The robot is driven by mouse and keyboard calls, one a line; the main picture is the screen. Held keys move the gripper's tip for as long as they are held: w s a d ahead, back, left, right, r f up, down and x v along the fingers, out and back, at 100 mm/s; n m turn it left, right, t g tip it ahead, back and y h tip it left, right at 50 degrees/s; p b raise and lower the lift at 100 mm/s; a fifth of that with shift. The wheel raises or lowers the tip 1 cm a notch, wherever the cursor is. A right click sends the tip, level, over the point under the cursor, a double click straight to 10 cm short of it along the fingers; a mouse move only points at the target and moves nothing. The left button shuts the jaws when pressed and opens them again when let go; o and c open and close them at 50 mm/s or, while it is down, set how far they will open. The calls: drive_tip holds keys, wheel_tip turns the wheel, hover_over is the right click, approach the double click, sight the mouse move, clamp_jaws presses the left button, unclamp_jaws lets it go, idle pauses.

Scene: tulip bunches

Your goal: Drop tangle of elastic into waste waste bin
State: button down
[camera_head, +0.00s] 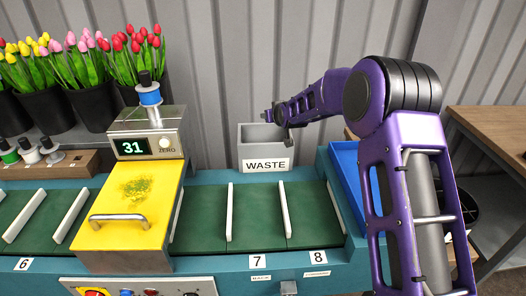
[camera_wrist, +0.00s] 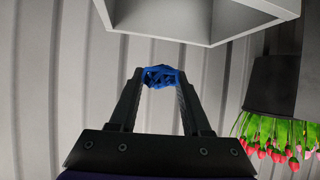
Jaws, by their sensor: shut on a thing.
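My gripper (camera_wrist: 160,80) is shut on the blue tangle of elastic (camera_wrist: 160,75), which sits between the fingertips in the wrist view. The grey waste bin (camera_head: 262,135), labelled WASTE, stands behind the conveyor in the head view. Its pale wall and rim (camera_wrist: 205,25) also show at the top of the wrist view, apart from the tangle. In the head view my arm reaches from the right, and its end (camera_head: 280,117) is at the bin's upper right. The tangle cannot be made out there.
A yellow-topped machine (camera_head: 125,205) with a display reading 31 stands left of the bin. Green conveyor sections with white dividers (camera_head: 229,210) lie in front. A blue tray (camera_head: 348,180) is at the right. Black pots of tulips (camera_head: 95,107) stand back left.

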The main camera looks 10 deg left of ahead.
drive_tip(key=shift+w+a+f, duration=0.1)
drive_tip(key=shift+w+a, duration=0.05)
wheel_tip(320, 180, down, 6)
drive_tip(key=shift+r+b, duration=0.25)
drive_tip(key=shift+b, duration=0.45)
drive_tip(key=shift+c, duration=1.4)
unclamp_jaws()
drive_tip(key=v, duration=1.7)
drive_tip(key=shift+s+p, duration=0.25)
drive_tip(key=shift+p, duration=0.05)
